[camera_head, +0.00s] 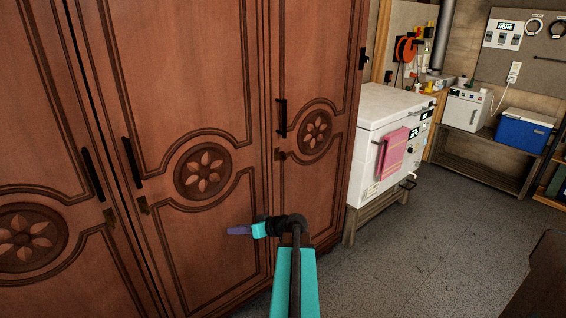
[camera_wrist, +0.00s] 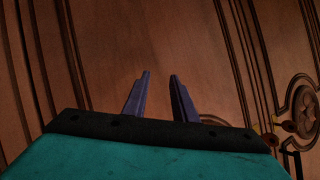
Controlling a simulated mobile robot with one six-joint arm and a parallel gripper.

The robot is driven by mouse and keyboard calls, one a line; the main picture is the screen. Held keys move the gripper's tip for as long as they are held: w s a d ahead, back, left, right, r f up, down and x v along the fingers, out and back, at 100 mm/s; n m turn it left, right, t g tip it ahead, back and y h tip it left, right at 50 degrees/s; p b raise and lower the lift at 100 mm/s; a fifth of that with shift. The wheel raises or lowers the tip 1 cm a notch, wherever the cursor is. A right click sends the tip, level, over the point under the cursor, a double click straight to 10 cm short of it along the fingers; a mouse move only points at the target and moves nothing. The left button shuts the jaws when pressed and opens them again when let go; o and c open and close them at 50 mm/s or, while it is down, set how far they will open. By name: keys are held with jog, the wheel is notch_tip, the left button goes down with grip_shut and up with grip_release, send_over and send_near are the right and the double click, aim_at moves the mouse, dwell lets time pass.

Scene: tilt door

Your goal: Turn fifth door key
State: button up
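A brown wooden cabinet has several tall doors (camera_head: 200,75) with carved flower medallions and black handles. I cannot tell which door is the fifth, and no key shape is clear in the head view. My gripper (camera_head: 232,230) is in front of the middle door, pointing left. In the wrist view its purple fingers (camera_wrist: 160,88) are apart with nothing between them. A small reddish and brass piece (camera_wrist: 287,127) shows at the right there, possibly a key in its lock.
A white chest (camera_head: 385,110) with a pink towel stands right of the cabinet on a wooden stand. A blue cooler (camera_head: 523,130) sits on a low bench at the back right. The grey floor (camera_head: 430,235) between is clear. A dark brown object (camera_head: 540,280) fills the lower right corner.

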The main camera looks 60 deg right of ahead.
jog(key=s+d+r+t+h+b, duration=0.1)
jog(key=s+d+r+t+h, duration=0.25)
jog(key=s+d+r, duration=0.65)
jog(key=h, duration=0.4)
send_near(286, 159)
jog(key=s, duration=0.2)
jog(key=shift+a+f+t+b, duration=0.1)
jog(key=shift+f+t+b, duration=0.25)
jog(key=shift+b, duration=0.1)
jog(key=p+x, duration=0.1)
jog(key=x, duration=1.2)
jog(key=shift+w+f+p, duration=0.1)
jog(key=shift+w+p, duration=0.2)
jog(key=shift+w, duration=0.1)
jog(key=shift+c, duration=0.3)
